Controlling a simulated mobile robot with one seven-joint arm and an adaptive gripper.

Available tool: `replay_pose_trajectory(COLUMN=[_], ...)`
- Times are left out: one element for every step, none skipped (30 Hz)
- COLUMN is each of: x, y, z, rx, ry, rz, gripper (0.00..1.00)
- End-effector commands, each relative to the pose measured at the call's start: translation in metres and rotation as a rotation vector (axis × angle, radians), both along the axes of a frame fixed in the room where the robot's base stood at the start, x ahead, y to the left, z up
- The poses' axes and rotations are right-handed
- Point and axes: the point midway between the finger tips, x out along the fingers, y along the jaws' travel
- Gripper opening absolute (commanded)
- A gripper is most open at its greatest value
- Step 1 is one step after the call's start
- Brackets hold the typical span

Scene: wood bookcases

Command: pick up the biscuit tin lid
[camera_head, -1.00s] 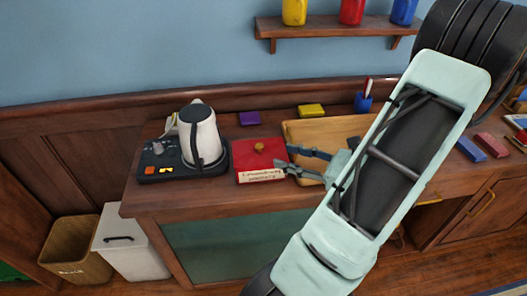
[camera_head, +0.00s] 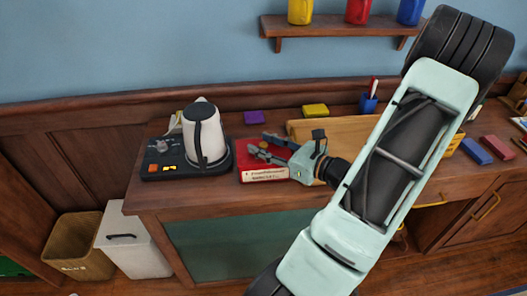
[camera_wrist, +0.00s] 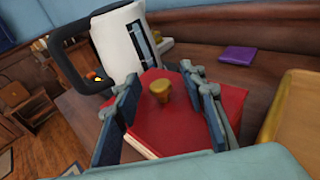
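The biscuit tin lid (camera_wrist: 178,108) is red with a small gold knob (camera_wrist: 160,90). It sits on the tin on the counter, and the tin's pale lettered front (camera_head: 264,174) shows in the head view. My gripper (camera_head: 263,145) is open above the right part of the lid. In the wrist view my gripper's fingers (camera_wrist: 166,95) stand apart on either side of the knob, with a gap to it on both sides. In the head view the fingers hide part of the lid. I cannot tell how far the fingertips are above the lid.
A white kettle (camera_head: 212,135) on a black base (camera_head: 160,174) stands close to the tin's left. A wooden board (camera_head: 335,132) lies to the right. Purple (camera_head: 254,117) and yellow (camera_head: 315,111) blocks lie behind. Two bins (camera_head: 133,243) stand on the floor at left.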

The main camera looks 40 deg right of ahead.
Motion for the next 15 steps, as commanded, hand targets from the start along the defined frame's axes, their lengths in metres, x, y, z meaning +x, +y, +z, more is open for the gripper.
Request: replay_pose_trajectory(x=[0.0022, 0.0027, 0.0029, 0.0028, 0.0027, 0.0026, 0.0026, 0.0025, 0.0025, 0.0024, 0.0024, 0.0024, 0.0023, 0.0023, 0.0023], y=[0.0008, 0.0009, 0.0009, 0.0009, 0.0008, 0.0007, 0.0007, 0.0007, 0.0007, 0.0007, 0.0007, 0.0008, 0.0007, 0.0008, 0.0007], z=[-0.0002, -0.0002, -0.0002, -0.0001, -0.0001, -0.0001, -0.0001, -0.0001, -0.0001, -0.0001, -0.0001, -0.0002, -0.0002, -0.0002, -0.0002], rx=[0.000, -0.001, -0.001, -0.001, -0.001, -0.001, -0.001, -0.001, 0.000, 0.000, 0.000, 0.000, 0.000, 0.000, 0.000], ry=[0.000, 0.000, 0.000, 0.000, 0.000, 0.000, 0.000, 0.000, 0.000, 0.000, 0.000, 0.000, 0.000, 0.000, 0.000], rz=[0.001, 0.001, 0.001, 0.001, 0.001, 0.001, 0.001, 0.001, 0.001, 0.000, 0.000, 0.001, 0.000, 0.000, 0.000], gripper=[0.38, 0.38, 0.38, 0.38, 0.38, 0.38, 0.38, 0.36, 0.32, 0.28, 0.25, 0.21, 0.17, 0.14, 0.10])
